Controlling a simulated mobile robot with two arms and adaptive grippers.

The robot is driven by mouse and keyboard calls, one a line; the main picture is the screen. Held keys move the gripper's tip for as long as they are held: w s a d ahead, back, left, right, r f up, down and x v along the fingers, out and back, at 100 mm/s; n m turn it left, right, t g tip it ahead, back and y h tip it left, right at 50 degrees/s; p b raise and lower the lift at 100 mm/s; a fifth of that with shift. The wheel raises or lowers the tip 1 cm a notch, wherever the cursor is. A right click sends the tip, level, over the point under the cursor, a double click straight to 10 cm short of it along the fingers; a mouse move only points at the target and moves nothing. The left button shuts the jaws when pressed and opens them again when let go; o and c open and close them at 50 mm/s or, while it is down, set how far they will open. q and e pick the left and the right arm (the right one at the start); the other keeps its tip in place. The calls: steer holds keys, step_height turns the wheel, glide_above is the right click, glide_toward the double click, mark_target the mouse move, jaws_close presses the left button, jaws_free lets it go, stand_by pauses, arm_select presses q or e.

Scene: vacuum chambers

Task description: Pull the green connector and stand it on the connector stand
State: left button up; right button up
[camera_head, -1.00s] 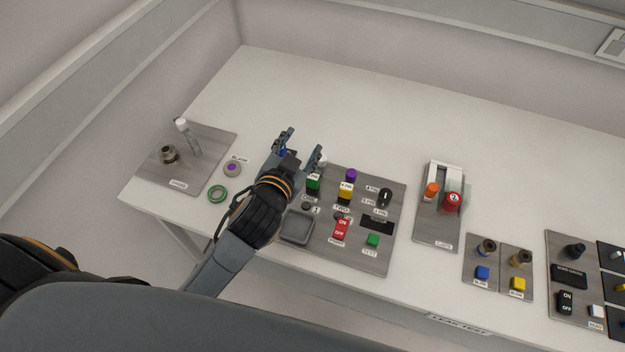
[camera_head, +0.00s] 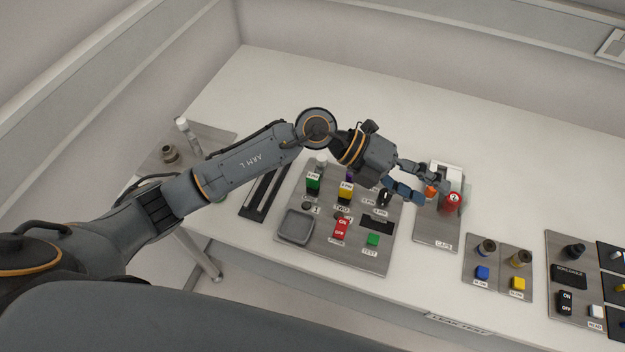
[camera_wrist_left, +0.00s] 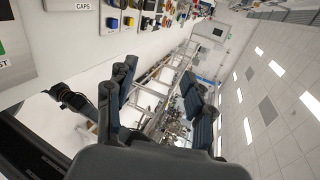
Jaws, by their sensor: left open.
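The green connector (camera_head: 313,184) stands upright at the upper left of the grey test panel (camera_head: 330,262), beside a yellow one (camera_head: 345,193). A purple one (camera_head: 350,176) behind it is partly hidden by my left arm. A dark plate with two black strips (camera_head: 263,192) lies left of the panel, partly under my arm; I cannot tell whether it is the connector stand. My left gripper (camera_head: 424,184) is open and empty, right of the panel, close to the caps plate. Its fingers also show in the left wrist view (camera_wrist_left: 162,95), with nothing between them.
The caps plate (camera_head: 432,232) holds a white holder, an orange cap (camera_head: 431,191) and a red cap (camera_head: 451,203) near my fingers. A square grey tray (camera_head: 297,227) sits on the panel's front left. More panels stand at right. The table's back is clear.

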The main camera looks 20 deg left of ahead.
arm_select(q)
steer(key=w+a+f+y, duration=0.4)
steer(key=a+f+y, duration=0.35)
steer(key=a, duration=0.25)
steer(key=y, duration=0.6)
glide_above(313, 176)
steer(key=shift+w+a+f+n, duration=0.1)
steer(key=shift+f+n, duration=0.2)
steer(key=shift+f, duration=0.05)
step_height(313, 176, down, 9)
steer(key=b, duration=0.6)
steer(key=shift+b, duration=0.45)
